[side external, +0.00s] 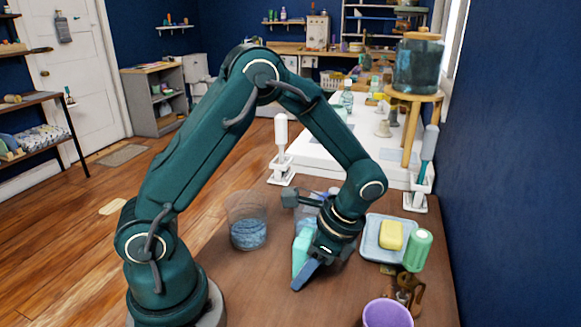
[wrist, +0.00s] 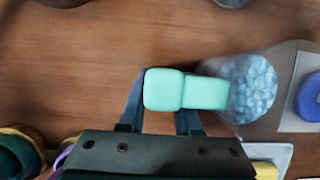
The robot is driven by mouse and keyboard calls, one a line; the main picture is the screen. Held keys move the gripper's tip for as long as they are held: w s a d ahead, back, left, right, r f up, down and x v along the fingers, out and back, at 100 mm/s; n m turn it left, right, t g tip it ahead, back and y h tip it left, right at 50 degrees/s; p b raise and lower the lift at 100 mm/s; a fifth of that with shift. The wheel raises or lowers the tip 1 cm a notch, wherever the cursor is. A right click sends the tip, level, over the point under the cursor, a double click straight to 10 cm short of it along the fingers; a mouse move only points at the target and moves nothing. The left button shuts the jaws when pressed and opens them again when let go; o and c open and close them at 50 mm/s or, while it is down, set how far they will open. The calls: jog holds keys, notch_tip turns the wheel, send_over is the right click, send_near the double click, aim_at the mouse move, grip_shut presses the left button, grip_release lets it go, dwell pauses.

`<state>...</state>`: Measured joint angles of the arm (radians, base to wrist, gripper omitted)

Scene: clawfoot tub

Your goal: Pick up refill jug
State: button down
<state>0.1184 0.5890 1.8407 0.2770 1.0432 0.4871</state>
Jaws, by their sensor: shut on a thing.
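A mint-green, block-shaped container, which I take to be the refill jug (wrist: 205,92), is between my gripper's (wrist: 160,104) two blue fingers in the wrist view. Its paler end section faces the camera and its body covers part of the right finger. In the side view the jug (side external: 300,252) shows as a mint strip at my gripper (side external: 305,272), low over the brown table. My gripper is shut on it. The gripper hides much of the jug there, and I cannot tell whether its base touches the table.
A clear tub of blue crystals (side external: 247,232) stands left of the gripper. To the right are a tray (side external: 371,251) with a yellow sponge (side external: 391,235), a green bottle (side external: 418,250) and a purple cup (side external: 388,315). White brush holders (side external: 283,176) stand behind. The front-left table is clear.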

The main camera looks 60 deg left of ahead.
aim_at(296, 240)
dwell(0.4)
notch_tip(296, 240, up, 10)
dwell(0.5)
jog(key=c, duration=1.3)
grip_release()
grip_shut()
